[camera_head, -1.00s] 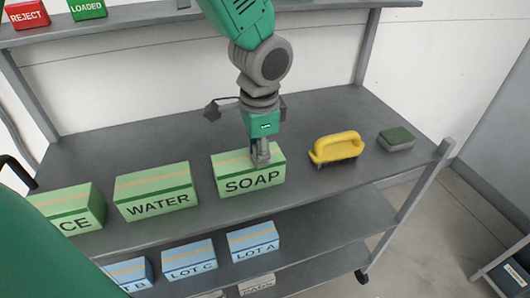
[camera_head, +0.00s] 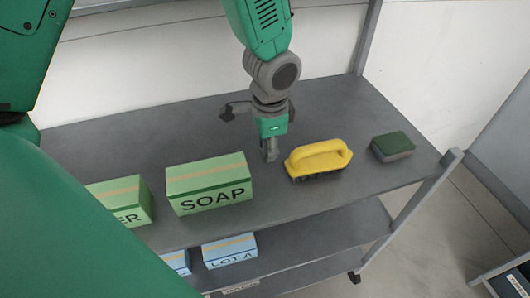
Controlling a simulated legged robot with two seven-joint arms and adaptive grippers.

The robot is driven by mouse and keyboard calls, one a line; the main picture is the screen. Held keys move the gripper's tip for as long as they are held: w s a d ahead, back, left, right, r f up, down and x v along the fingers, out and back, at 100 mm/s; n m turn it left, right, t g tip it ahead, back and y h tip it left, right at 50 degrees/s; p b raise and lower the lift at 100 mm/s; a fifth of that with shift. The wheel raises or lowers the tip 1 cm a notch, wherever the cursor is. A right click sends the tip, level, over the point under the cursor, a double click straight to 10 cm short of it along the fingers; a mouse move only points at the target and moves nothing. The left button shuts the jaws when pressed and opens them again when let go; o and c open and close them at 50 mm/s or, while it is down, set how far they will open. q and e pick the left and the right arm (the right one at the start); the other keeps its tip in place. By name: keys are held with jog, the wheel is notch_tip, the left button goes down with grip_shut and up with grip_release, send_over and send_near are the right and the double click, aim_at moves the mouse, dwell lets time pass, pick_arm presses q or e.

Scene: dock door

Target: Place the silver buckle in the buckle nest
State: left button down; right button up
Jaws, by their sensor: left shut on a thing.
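My left gripper (camera_head: 270,153) hangs down from the top over the grey shelf, between the SOAP box and the yellow brush. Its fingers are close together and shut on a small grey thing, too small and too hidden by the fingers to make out. I cannot pick out a silver buckle apart from it. No buckle nest can be recognised in view. My right gripper is not in view.
On the top shelf (camera_head: 330,110) stand a green SOAP box (camera_head: 209,183), a partly hidden green box (camera_head: 122,199), a yellow-handled brush (camera_head: 318,159) and a green-topped sponge (camera_head: 393,146). Blue boxes, one marked LOT A (camera_head: 230,250), sit below. The shelf behind the brush is bare.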

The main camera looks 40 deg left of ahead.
aim_at(261, 161)
pick_arm(q)
jog(key=shift+s+f, duration=0.15)
jog(key=shift+f, duration=0.45)
jog(key=shift+s+f, duration=0.15)
jog(key=shift+f, duration=0.45)
jog(key=shift+a+f, duration=0.1)
jog(key=shift+f, duration=0.2)
jog(key=shift+a, duration=0.25)
jog(key=c, duration=1.2)
grip_release()
jog(key=shift+w+a+f, duration=0.1)
jog(key=shift+a, duration=0.35)
jog(key=shift+d, duration=0.1)
